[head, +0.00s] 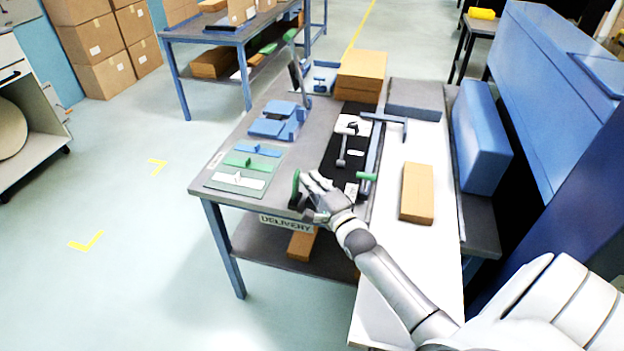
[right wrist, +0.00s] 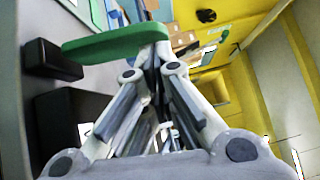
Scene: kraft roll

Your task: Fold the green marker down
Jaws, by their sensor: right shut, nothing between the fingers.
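The green marker (head: 296,184) stands upright near the front edge of the grey table, on a small dark base. In the right wrist view a green bar (right wrist: 115,43), seemingly the same marker, runs from the left to the fingertips. My right gripper (head: 305,178) is shut and empty, just right of the marker in the head view. Its fingertips (right wrist: 158,52) overlap the bar's end in the wrist view; I cannot tell whether they touch it. My left gripper is in neither view.
A "DELIVERY" label is on the table's front edge. Left of the marker lie flat panels (head: 236,180) with blue, green and white strips. A green-ended handle (head: 366,176) and a cardboard block (head: 417,193) are to the right. A tall green-tipped lever (head: 297,70) stands behind.

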